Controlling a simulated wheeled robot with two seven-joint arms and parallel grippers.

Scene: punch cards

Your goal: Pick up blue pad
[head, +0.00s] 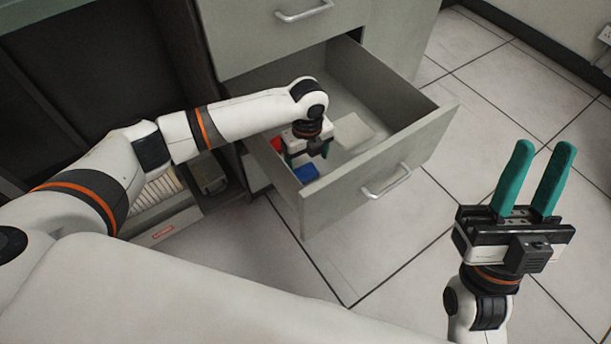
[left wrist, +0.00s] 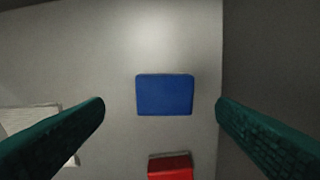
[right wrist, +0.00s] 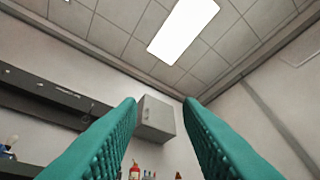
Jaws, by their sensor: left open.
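The blue pad (head: 306,173) lies flat on the floor of an open drawer, close to the drawer's front wall. In the left wrist view the blue pad (left wrist: 165,95) sits between the two green fingers, apart from both. My left gripper (head: 306,163) reaches down into the drawer above the pad; it is open and empty, and my wrist hides part of it in the head view. Its fingers also show in the left wrist view (left wrist: 160,110). My right gripper (head: 541,160) is open and empty, pointing up outside the drawer at the right.
The drawer (head: 345,188) is pulled out from a grey cabinet. A red pad (left wrist: 170,167) lies near the blue one, and a pale stack (head: 350,134) lies further in the drawer. The drawer wall is close to one left finger. Tiled floor at the right is clear.

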